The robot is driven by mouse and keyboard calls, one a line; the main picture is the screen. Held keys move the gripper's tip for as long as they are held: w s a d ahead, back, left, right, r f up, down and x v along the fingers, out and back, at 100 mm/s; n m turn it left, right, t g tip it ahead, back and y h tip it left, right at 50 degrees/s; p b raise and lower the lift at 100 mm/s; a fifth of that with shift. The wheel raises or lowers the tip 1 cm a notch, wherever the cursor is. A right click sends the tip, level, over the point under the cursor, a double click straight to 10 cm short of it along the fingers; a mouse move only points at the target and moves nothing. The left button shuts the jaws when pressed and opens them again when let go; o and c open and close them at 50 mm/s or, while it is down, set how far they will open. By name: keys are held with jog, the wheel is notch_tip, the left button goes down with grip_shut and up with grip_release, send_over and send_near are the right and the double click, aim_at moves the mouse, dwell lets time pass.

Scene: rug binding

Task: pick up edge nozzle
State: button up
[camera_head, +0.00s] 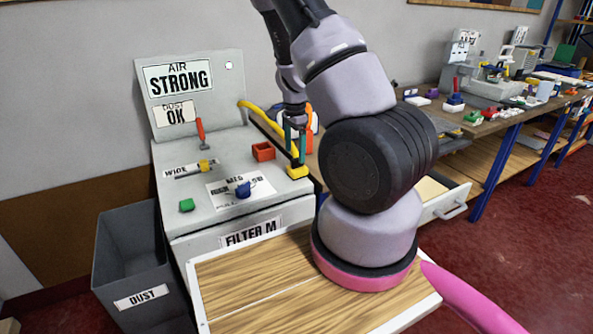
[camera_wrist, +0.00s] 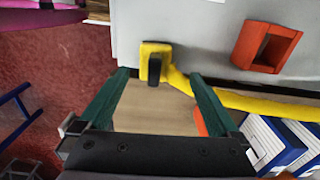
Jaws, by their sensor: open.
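No part carries a readable edge nozzle label, so I cannot tell for certain which piece it is. A yellow block (camera_head: 297,172) sits at the right edge of the grey cabinet top, at the end of a yellow hose (camera_head: 262,118). In the wrist view the yellow block (camera_wrist: 152,47) has a black stub and lies just beyond my fingertips. My gripper (camera_head: 295,138) is open, its green fingers pointing down close above the block. In the wrist view my gripper (camera_wrist: 160,76) has nothing visible held between its fingers. Contact with the block cannot be told.
A hollow orange-red box (camera_head: 263,151) stands close left of my gripper. A green block (camera_head: 187,205), a blue piece (camera_head: 243,189) and a red-handled lever (camera_head: 200,131) are on the cabinet. A grey dust bin (camera_head: 140,265) stands left. A cluttered bench (camera_head: 480,125) is right.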

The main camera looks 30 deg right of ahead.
aim_at(297, 158)
jog(key=f, duration=0.5)
jog(key=shift+s+d, duration=0.25)
jog(key=shift+s, duration=0.15)
grip_shut()
